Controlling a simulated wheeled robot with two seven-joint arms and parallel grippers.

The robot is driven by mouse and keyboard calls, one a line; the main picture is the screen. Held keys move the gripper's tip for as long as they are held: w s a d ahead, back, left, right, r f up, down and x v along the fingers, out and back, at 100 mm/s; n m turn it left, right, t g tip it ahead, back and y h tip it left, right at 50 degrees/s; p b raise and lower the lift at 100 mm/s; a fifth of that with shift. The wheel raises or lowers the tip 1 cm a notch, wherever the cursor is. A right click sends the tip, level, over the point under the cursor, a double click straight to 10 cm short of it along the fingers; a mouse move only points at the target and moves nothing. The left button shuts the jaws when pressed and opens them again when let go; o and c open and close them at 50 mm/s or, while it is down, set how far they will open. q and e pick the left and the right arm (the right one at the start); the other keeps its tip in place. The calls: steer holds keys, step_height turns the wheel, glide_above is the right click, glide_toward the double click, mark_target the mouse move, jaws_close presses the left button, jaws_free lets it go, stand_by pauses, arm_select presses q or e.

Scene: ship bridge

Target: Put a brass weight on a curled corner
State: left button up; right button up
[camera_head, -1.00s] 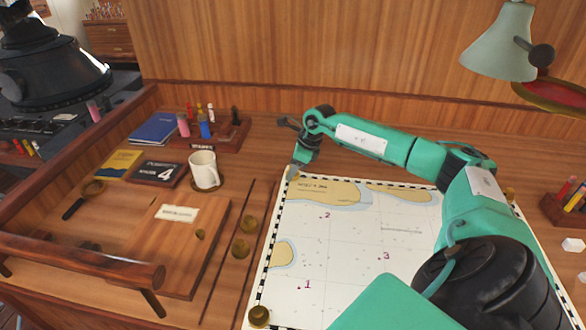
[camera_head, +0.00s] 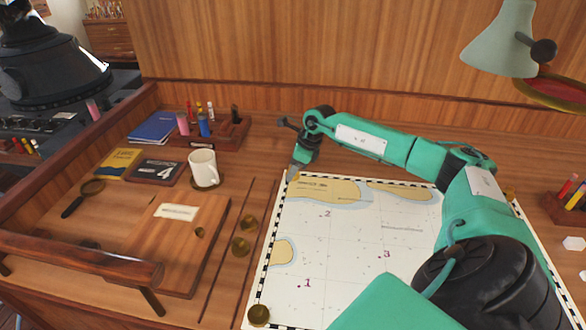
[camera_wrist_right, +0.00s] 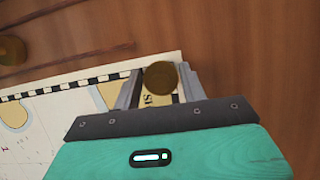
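The chart (camera_head: 340,240) lies on the desk under my right arm. My right gripper (camera_head: 293,174) is low at the chart's far left corner. In the right wrist view its fingers (camera_wrist_right: 160,84) are close on both sides of a brass weight (camera_wrist_right: 160,77), which is over that corner; whether it bears on the paper is hard to tell. Two more weights (camera_head: 240,247) (camera_head: 249,223) stand on the wood left of the chart. My left gripper is not seen.
Thin dark rods (camera_head: 225,250) lie left of the chart. Beyond them are a wooden board (camera_head: 178,250), a white mug (camera_head: 203,167), a magnifier (camera_head: 83,197) and a pen rack (camera_head: 230,134). A lamp (camera_head: 503,45) hangs at the upper right. Desk behind the chart is clear.

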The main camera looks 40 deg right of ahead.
steer(key=o, duration=0.4)
